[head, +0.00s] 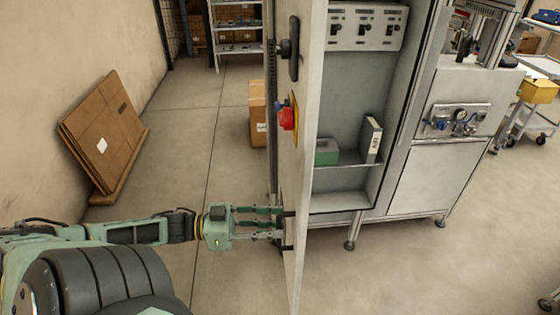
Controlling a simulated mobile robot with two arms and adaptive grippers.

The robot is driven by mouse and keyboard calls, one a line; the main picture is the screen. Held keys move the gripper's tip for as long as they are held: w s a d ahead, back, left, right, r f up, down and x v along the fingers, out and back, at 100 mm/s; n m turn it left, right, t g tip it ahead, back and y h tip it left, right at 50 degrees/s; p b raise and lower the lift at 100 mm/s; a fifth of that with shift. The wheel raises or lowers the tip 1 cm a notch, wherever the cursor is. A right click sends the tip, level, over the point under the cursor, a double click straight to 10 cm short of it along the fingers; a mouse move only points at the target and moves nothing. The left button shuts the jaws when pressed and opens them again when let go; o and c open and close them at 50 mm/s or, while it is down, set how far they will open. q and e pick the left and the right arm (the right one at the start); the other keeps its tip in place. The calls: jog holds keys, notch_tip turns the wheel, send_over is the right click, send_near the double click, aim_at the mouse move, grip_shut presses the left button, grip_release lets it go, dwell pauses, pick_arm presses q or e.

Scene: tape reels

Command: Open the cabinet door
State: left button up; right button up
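The cabinet door (310,90) is a tall pale panel, swung open and seen nearly edge-on. A red knob on a yellow plate (287,117) and a black handle-like fitting (291,49) sit on its outer face. Behind it the cabinet (402,95) shows its inside, with a green box (326,152) and a white binder (371,139) on a shelf. My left gripper (277,225) is at the lower outer side of the door, by dark handle fittings. Its fingers reach the door, but their grip on the handle is unclear. My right gripper is not in view.
Flattened cardboard (105,135) leans on the left wall. A cardboard box (257,112) stands on the floor behind the door, with a shelf rack (238,48) farther back. A cart with a yellow bin (538,91) is at the right. Floor in the right foreground is clear.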

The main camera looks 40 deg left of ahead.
pick_arm(q)
jog(key=v, duration=0.9)
jog(key=shift+s+a, duration=0.25)
jog(key=shift+s, duration=0.05)
jog(key=shift+r, duration=0.15)
